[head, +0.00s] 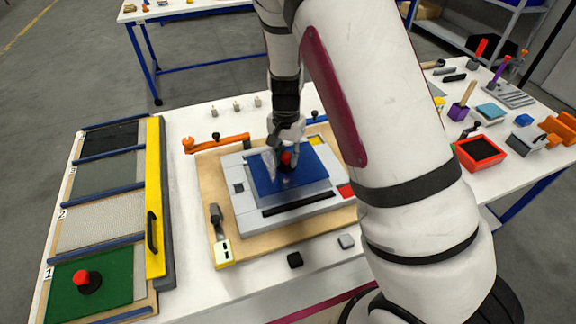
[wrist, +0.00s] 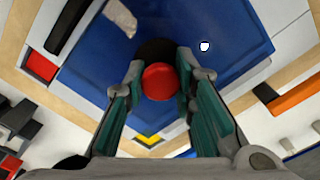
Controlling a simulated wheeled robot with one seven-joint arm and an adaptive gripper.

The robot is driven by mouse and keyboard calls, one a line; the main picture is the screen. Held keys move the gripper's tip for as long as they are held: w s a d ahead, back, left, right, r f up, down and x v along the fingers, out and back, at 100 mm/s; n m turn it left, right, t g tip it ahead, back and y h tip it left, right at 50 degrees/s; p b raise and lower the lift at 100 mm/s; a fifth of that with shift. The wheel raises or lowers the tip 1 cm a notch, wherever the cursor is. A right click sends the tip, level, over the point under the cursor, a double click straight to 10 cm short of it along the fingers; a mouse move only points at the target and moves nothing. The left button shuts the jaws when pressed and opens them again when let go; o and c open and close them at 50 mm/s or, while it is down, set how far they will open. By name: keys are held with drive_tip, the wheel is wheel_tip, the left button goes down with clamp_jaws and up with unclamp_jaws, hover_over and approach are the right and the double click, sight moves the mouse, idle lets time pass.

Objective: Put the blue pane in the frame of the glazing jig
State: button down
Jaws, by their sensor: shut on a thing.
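The blue pane (head: 308,178) lies over the opening of the grey frame of the glazing jig (head: 246,208), on a wooden board. A red knob (wrist: 160,81) on a black base rises from the pane. My gripper (head: 284,157) points down and is shut on this knob; in the wrist view its green-padded fingers are on either side of it. The pane also fills much of the wrist view (wrist: 225,25). I cannot tell whether it lies flat in the frame or slightly above it. My arm hides the jig's right end.
A rack with a yellow rail (head: 155,225) stands at left; its slot 1 holds a green pane (head: 115,275) with a red knob. An orange clamp (head: 218,144) and a grey-handled clamp (head: 217,230) flank the jig. A red bin (head: 480,152) and tools crowd the right.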

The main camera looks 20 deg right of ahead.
drive_tip(key=shift+f, duration=1.85)
drive_tip(key=shift+f, duration=0.2)
drive_tip(key=c, duration=1.3)
unclamp_jaws()
drive_tip(key=shift+r, duration=0.1)
wheel_tip(320, 180, up, 12)
drive_tip(key=shift+b, duration=0.4)
wheel_tip(320, 180, up, 8)
drive_tip(key=n+t+y, duration=0.1)
drive_tip(key=n, duration=0.1)
hover_over(286, 166)
drive_tip(key=s, duration=0.3)
drive_tip(key=s+r+n+t, duration=0.1)
drive_tip(key=s+r+n, duration=0.1)
drive_tip(key=s+r, duration=0.2)
drive_tip(key=s+r+n+t, duration=0.2)
drive_tip(key=s+r, duration=0.3)
drive_tip(key=s, duration=0.4)
drive_tip(key=s+r+n+t+h, duration=0.1)
drive_tip(key=s+r+n, duration=0.2)
drive_tip(key=s, duration=0.4)
drive_tip(key=shift+s+d+r+t, duration=0.1)
drive_tip(key=shift+d+r+t, duration=0.15)
drive_tip(key=shift+r, duration=0.5)
